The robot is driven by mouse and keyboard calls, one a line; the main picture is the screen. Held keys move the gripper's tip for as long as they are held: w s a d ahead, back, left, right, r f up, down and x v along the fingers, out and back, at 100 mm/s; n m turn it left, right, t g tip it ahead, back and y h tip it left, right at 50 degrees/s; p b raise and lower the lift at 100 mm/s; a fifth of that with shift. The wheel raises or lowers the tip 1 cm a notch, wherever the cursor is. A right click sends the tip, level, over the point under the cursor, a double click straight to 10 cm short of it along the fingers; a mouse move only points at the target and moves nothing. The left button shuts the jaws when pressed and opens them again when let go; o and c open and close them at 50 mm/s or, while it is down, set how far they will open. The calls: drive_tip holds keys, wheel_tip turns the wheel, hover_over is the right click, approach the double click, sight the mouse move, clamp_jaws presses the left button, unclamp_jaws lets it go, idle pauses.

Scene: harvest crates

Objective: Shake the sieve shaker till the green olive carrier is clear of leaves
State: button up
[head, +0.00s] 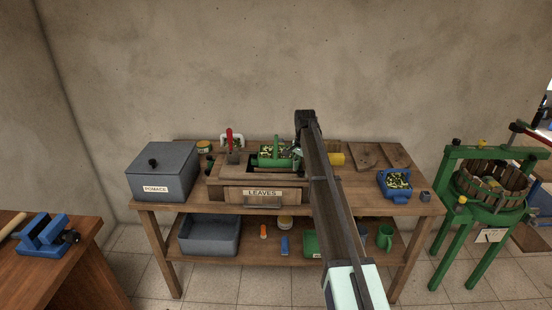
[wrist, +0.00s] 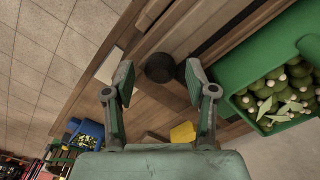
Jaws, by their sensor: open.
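The green olive carrier (head: 262,162) sits in the wooden sieve shaker (head: 222,182) on the bench, above a drawer front labelled LEAVES. In the wrist view the carrier (wrist: 225,70) is at the right, holding green olives with several pale leaves lying on them. A dark round knob (wrist: 160,67) shows beyond and between my fingertips. My gripper (wrist: 160,82) is open with nothing between its fingers that I can see held; I cannot tell whether it touches the knob. In the head view my arm hides the shaker's right side and most of the gripper.
A grey box labelled POMACE (head: 168,178) stands at the bench's left. A blue crate of olives (head: 396,192) and a yellow object (head: 337,159) are on the right. A red-handled tool (head: 230,140) rises behind the shaker. A green press (head: 487,215) stands right of the bench.

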clamp_jaws()
drive_tip(key=shift+a, duration=0.1)
